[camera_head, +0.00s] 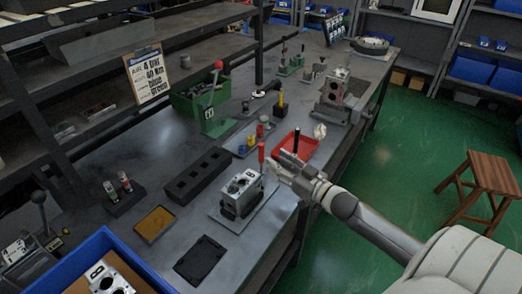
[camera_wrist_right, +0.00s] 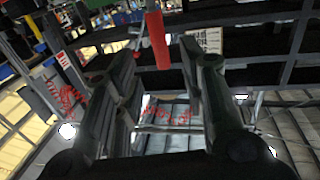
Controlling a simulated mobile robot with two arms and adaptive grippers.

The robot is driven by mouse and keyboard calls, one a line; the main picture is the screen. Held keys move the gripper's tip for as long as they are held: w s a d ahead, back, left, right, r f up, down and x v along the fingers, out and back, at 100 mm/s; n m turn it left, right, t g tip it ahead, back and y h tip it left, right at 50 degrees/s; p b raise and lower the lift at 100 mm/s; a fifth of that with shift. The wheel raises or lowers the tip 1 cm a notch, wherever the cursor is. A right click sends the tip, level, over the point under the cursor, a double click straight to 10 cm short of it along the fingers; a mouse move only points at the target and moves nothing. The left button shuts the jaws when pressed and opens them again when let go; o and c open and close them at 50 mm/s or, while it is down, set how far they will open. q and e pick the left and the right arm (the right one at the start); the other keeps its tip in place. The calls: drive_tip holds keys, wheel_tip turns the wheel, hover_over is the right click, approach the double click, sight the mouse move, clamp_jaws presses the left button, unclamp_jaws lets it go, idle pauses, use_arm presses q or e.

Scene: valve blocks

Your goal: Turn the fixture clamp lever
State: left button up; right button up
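The fixture (camera_head: 228,216) stands near the front edge of the bench, with a light grey valve block (camera_head: 240,190) on it. Its clamp lever has an upright red handle (camera_head: 261,154) at the block's back right. My right gripper (camera_head: 282,163) is just right of the red handle. In the right wrist view the fingers (camera_wrist_right: 160,58) are spread apart, and a red handle (camera_wrist_right: 157,40) shows in the gap between their tips. I cannot tell whether a finger touches it. My left gripper is not in view.
A red tray (camera_head: 300,146) lies behind my right gripper. A black slotted block (camera_head: 198,175), a yellow-lined tray (camera_head: 154,224) and a dark plate (camera_head: 200,260) lie left of the fixture. A green press (camera_head: 214,118) with a red-knobbed lever stands behind. A blue crate (camera_head: 62,268) is at lower left.

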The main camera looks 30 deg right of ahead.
sight(263, 153)
drive_tip(key=shift+w+a+p, duration=0.15)
drive_tip(key=shift+w+a, duration=0.1)
drive_tip(key=shift+w, duration=1.05)
drive_tip(key=shift+w+a+p, duration=0.1)
drive_tip(key=shift+w+a, duration=0.2)
drive_tip(key=shift+w, duration=0.95)
drive_tip(key=shift+w+a+p, duration=0.15)
drive_tip(key=shift+w+a, duration=0.1)
drive_tip(key=shift+w, duration=1.05)
clamp_jaws()
